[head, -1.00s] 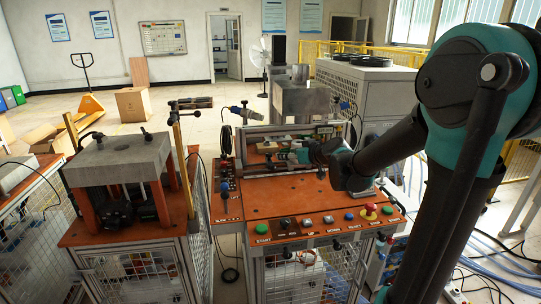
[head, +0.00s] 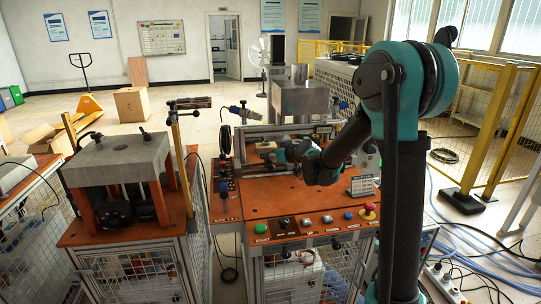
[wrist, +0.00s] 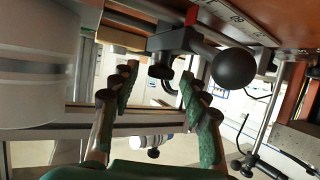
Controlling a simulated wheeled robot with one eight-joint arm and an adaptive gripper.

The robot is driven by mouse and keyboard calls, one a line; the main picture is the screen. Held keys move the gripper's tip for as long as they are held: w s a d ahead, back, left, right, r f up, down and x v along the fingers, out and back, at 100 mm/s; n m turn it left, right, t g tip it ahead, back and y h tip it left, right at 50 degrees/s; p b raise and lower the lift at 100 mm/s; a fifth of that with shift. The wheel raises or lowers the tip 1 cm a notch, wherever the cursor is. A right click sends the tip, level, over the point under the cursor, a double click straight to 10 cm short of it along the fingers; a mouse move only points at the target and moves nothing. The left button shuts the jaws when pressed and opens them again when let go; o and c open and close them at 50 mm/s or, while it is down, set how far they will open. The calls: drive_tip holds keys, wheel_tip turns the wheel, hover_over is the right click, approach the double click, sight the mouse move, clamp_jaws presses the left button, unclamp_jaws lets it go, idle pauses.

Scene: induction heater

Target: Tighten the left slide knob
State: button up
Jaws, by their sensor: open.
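In the wrist view my gripper (wrist: 160,82) is open, with one green-padded finger on each side of the picture. A small dark knob (wrist: 160,72) under a dark block shows between the fingertips, apart from both; it may be the left slide knob, but I cannot tell for sure. A larger black ball (wrist: 235,68) on a stem is just right of the right fingertip. In the head view my gripper (head: 268,151) is at the back of the orange machine table (head: 270,200), in front of the slide frame. The knob cannot be made out there.
A large pale cylinder (wrist: 38,62) is close to the left finger in the wrist view. A metal box (head: 300,103) stands behind my gripper in the head view. Control buttons (head: 306,221) line the table's front edge. A press stand (head: 117,160) is at left.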

drive_tip(key=shift+c, duration=0.3)
clamp_jaws()
